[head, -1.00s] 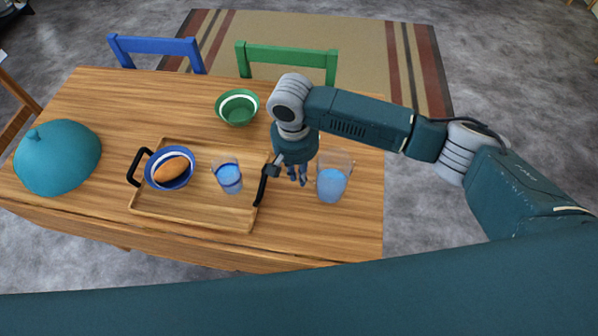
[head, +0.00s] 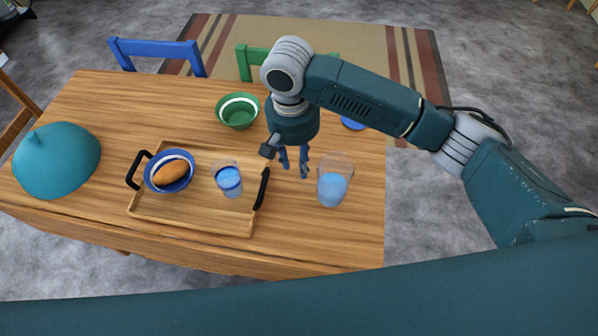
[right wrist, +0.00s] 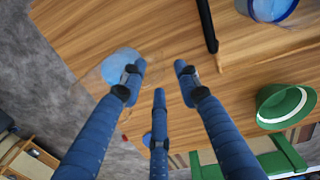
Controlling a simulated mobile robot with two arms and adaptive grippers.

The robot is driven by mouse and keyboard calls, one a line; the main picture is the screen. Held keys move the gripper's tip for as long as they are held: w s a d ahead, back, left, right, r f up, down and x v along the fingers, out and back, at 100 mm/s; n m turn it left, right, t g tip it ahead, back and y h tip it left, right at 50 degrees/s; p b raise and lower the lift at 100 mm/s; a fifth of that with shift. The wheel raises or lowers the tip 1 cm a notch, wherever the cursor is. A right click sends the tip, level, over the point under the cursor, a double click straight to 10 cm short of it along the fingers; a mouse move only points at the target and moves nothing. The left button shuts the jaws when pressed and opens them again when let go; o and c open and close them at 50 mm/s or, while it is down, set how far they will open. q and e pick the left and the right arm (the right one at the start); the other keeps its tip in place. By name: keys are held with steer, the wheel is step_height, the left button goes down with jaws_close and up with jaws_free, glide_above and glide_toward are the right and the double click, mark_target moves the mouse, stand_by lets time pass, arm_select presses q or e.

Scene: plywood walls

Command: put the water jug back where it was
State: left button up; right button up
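The water jug (head: 333,188), clear with blue water in it, stands upright on the table just right of the wooden tray. It also shows in the right wrist view (right wrist: 122,62), partly behind a fingertip. My right gripper (head: 294,172) is over the table, left of the jug and close to the tray's right handle. In the right wrist view its three fingers (right wrist: 160,80) are spread with nothing between them. A flat blue round thing (head: 352,123) lies farther back on the table, partly hidden by my right arm. My left gripper is out of view.
The wooden tray (head: 190,220) holds a blue bowl (head: 152,180) with a brown food item and a glass of blue liquid (head: 229,181). A green bowl (head: 238,113) stands behind it. A teal dome (head: 57,162) is at the left. Table right of the jug is clear.

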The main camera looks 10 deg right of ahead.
steer(key=shift+a+r, duration=0.1)
steer(key=shift+r, duration=2.1)
steer(key=shift+f, duration=0.1)
